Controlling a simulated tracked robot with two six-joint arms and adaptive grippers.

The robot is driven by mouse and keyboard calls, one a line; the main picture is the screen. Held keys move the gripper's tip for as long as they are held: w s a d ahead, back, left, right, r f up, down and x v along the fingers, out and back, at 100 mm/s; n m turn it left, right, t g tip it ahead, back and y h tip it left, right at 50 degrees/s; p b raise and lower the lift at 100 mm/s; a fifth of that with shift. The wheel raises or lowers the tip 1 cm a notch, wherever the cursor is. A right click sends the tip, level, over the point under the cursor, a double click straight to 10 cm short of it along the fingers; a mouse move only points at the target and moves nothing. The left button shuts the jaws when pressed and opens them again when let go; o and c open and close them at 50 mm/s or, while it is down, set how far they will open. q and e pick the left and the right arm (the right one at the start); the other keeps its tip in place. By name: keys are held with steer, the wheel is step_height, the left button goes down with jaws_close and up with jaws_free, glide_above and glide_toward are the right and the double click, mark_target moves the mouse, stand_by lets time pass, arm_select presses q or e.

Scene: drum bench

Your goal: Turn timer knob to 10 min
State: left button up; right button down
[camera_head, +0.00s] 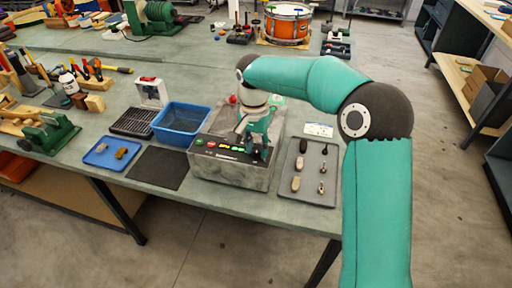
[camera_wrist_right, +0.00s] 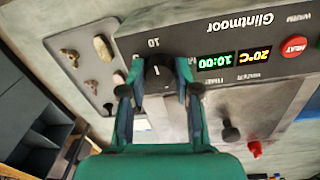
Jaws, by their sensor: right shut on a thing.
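The grey machine marked Glintmoor (camera_head: 225,172) stands near the bench's front edge, with lit displays on its front panel. In the right wrist view its panel (camera_wrist_right: 225,40) appears upside down. The green display (camera_wrist_right: 215,61) reads 10:00 and the yellow one reads 20°C. The dark timer knob (camera_wrist_right: 158,73) sits beside the green display, and its white line points toward the printed 10. My right gripper (camera_wrist_right: 160,88) is shut on the knob, with a finger on either side. My left gripper is out of view.
A grey tray (camera_head: 313,190) with several small parts lies right of the machine. A blue bin (camera_head: 182,123), a dark mat (camera_head: 158,167) and a small blue tray (camera_head: 112,154) lie to its left. In the wrist view a red HEAT button (camera_wrist_right: 294,47) and a dark lever (camera_wrist_right: 229,130) are nearby.

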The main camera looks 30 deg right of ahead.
mark_target(254, 149)
stand_by(0.4)
steer(key=c, duration=0.8)
jaws_free()
steer(key=r, duration=1.2)
steer(key=shift+w+a, duration=0.2)
steer(key=shift+w, duration=0.1)
steer(key=shift+f, duration=0.15)
